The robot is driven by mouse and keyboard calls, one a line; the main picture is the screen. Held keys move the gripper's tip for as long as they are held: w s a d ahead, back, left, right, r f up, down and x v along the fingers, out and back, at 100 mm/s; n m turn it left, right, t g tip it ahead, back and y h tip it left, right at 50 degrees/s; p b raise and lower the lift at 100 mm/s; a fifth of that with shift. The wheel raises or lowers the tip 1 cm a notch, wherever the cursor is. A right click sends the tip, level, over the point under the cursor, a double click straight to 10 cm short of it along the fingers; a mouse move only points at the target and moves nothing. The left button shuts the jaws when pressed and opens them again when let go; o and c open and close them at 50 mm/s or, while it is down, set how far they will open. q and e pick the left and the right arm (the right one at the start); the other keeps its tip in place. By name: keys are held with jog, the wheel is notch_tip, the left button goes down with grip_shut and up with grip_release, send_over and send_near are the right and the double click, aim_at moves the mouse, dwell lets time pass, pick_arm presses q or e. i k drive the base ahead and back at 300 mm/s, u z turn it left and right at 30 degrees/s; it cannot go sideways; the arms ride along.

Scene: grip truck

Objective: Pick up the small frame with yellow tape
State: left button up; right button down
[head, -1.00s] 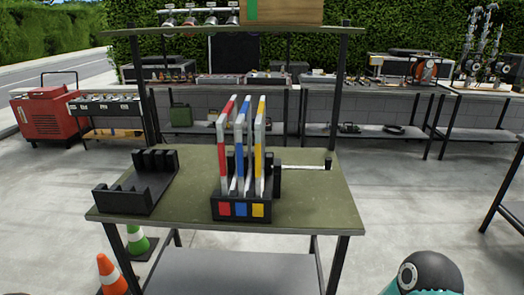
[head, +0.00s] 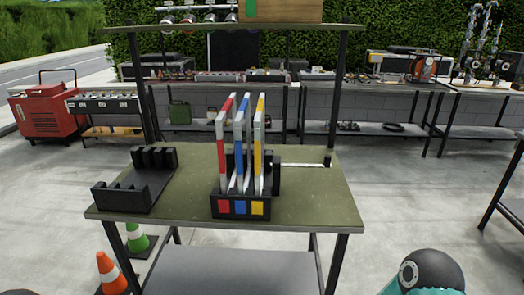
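The small frame with yellow tape (head: 259,145) stands upright in a black holder (head: 240,208) on the green table. It is the rightmost of three upright frames. The blue-taped frame (head: 241,150) is in the middle and the red-taped frame (head: 224,147) is on the left. The holder's front has red, blue and yellow squares, with yellow on the right. The lower ends of the frames are partly hidden by the holder. Neither of my grippers is in view.
An empty black slotted rack (head: 138,182) sits on the left of the green table (head: 310,205). A thin white bar (head: 302,165) lies at the right of the frames. Traffic cones (head: 110,272) stand on the floor below the table's left side. The table's front right is clear.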

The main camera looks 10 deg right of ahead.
aim_at(260, 118)
jog(key=u, duration=0.05)
jog(key=i, duration=0.2)
jog(key=z, duration=2.6)
jog(key=k, duration=1.6)
jog(key=u, duration=1.2)
jog(key=i, duration=1)
jog(key=z, duration=0.05)
